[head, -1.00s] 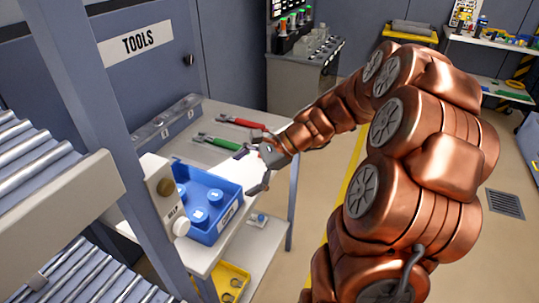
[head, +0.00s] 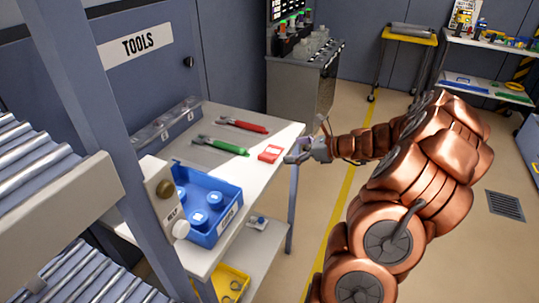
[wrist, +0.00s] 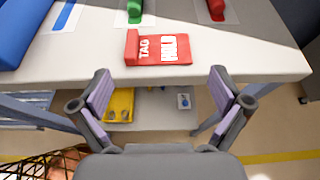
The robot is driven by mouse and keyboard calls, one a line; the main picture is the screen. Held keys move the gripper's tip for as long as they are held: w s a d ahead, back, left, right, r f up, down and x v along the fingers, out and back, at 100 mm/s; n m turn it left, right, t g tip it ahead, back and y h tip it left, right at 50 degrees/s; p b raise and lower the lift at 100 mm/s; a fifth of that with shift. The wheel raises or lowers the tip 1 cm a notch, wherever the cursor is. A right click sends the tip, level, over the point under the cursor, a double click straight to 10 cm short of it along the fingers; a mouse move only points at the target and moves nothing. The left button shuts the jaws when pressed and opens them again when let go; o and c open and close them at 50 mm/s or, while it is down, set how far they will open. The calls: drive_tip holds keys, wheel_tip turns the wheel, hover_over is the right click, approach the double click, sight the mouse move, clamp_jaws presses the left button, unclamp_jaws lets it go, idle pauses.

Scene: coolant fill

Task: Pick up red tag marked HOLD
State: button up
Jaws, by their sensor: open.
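The red tag (head: 270,153) lies flat on the white table near its right edge. In the wrist view the red tag (wrist: 160,48) shows white lettering, TAG and HOLD, and lies near the table edge facing me. My gripper (wrist: 162,92) is open and empty, with its two fingers spread to either side, short of the tag and apart from it. In the head view my gripper (head: 296,157) is just right of the tag, at the table's edge. Nothing covers the tag.
A green-handled tool (head: 229,146) and a red-handled tool (head: 245,125) lie behind the tag. A blue bin (head: 228,228) with round-capped items stands at the table's front. A lower shelf (head: 255,245) holds a yellow tray (head: 236,279). Floor right of the table is clear.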

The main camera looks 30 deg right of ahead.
sight(271, 153)
drive_tip(key=shift+p+x, duration=0.35)
drive_tip(key=shift+x, duration=1.85)
drive_tip(key=shift+s+f, duration=0.1)
drive_tip(key=c, duration=1.1)
drive_tip(key=shift+c, duration=0.4)
